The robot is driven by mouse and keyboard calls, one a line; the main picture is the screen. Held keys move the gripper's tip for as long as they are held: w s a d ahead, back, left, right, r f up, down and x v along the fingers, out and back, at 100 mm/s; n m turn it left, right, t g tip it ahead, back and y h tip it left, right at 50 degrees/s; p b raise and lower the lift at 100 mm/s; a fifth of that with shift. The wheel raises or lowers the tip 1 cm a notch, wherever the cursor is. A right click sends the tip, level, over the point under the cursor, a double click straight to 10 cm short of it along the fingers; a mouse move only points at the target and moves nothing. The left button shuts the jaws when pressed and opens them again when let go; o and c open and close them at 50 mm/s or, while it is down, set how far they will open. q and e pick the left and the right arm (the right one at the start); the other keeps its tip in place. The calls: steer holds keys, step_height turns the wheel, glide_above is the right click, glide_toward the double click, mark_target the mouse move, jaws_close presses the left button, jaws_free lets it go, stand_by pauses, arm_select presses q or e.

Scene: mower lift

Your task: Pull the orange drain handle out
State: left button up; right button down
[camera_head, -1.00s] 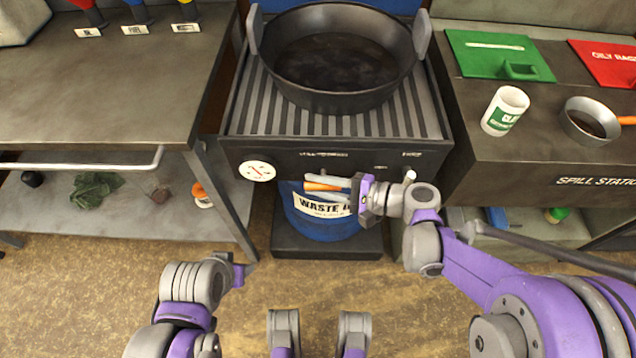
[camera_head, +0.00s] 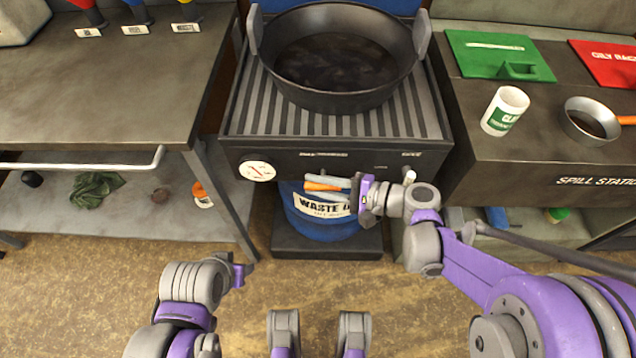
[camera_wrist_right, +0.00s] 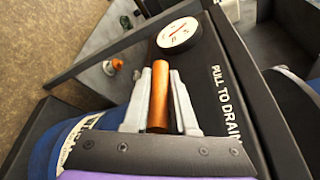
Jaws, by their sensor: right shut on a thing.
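The orange drain handle (camera_wrist_right: 159,98) lies between the two fingers of my right gripper (camera_wrist_right: 159,100) in the right wrist view, beside the "PULL TO DRAIN" lettering. In the head view the orange handle (camera_head: 322,187) shows at the front of the drain stand (camera_head: 330,158), just above the blue waste drum (camera_head: 325,215). My right gripper (camera_head: 335,188) reaches it from the right and is shut on it. The inner end of the handle is hard to make out. My left gripper (camera_head: 242,275) is low at the left, away from the handle; its fingers do not show clearly.
A black pan (camera_head: 338,100) of dark liquid sits on the ribbed stand top. A round white dial (camera_head: 257,171) is on the stand's front left. A workbench (camera_head: 100,110) stands left, and a spill station (camera_head: 560,160) with a white can (camera_head: 504,110) stands right.

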stand_by(0.3)
steer(key=s, duration=0.5)
steer(key=shift+f, duration=0.1)
steer(key=c, duration=0.7)
jaws_free()
steer(key=shift+c, duration=0.2)
steer(key=p+v, duration=0.1)
steer(key=v, duration=1)
steer(key=shift+p, duration=0.35)
steer(key=shift+a, duration=0.1)
